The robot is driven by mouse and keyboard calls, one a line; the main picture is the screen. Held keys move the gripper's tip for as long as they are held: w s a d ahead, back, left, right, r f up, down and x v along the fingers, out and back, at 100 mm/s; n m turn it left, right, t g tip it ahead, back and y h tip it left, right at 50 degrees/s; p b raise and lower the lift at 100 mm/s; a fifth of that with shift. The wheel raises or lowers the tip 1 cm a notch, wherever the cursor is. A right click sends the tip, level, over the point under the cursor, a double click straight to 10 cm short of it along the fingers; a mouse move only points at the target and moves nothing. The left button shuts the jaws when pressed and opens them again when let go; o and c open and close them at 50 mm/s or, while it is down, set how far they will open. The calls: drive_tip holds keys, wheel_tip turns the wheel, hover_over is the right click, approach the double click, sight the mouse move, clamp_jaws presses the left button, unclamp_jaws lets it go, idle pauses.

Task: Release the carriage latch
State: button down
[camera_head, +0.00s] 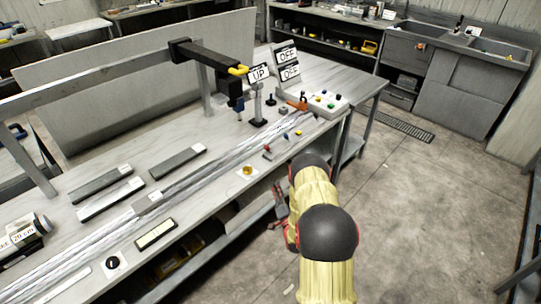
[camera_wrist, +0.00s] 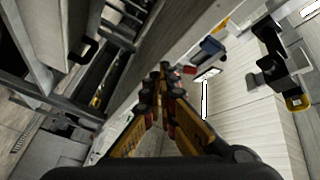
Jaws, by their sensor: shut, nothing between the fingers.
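The black carriage (camera_head: 203,56) sits on a long grey overhead rail above the bench. A yellow latch handle (camera_head: 238,70) sticks out from its right end. Below hangs a dark tool head (camera_head: 236,92) with a blue part. In the wrist view my gripper (camera_wrist: 164,68) is shut and empty, its yellow fingers meeting at the tips. In the head view my arm largely hides the gripper, low beside the bench's front edge and well away from the carriage. A dark block with a yellow end shows at the right of the wrist view; I cannot tell if it is the latch.
The bench (camera_head: 345,88) carries grey bars (camera_head: 178,162), a long clear core liner, an "UP" sign (camera_head: 259,75), two "OFF" signs (camera_head: 287,55) and a button box (camera_head: 322,101). A shelf runs beneath the bench. The floor (camera_head: 430,200) at right is open.

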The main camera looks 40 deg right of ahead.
sight(267, 149)
drive_tip(key=r, duration=0.1)
drive_tip(key=r+m+t, duration=0.1)
drive_tip(key=r, duration=0.1)
drive_tip(key=r+t+h, duration=0.1)
drive_tip(key=r, duration=0.1)
drive_tip(key=shift+s+a+r+m, duration=0.25)
drive_tip(key=shift+s+a+m, duration=0.05)
drive_tip(key=shift+s, duration=0.05)
drive_tip(key=b+x, duration=0.2)
drive_tip(key=x, duration=1.2)
drive_tip(key=shift+a+r+b, duration=0.15)
drive_tip(key=shift+b, duration=0.25)
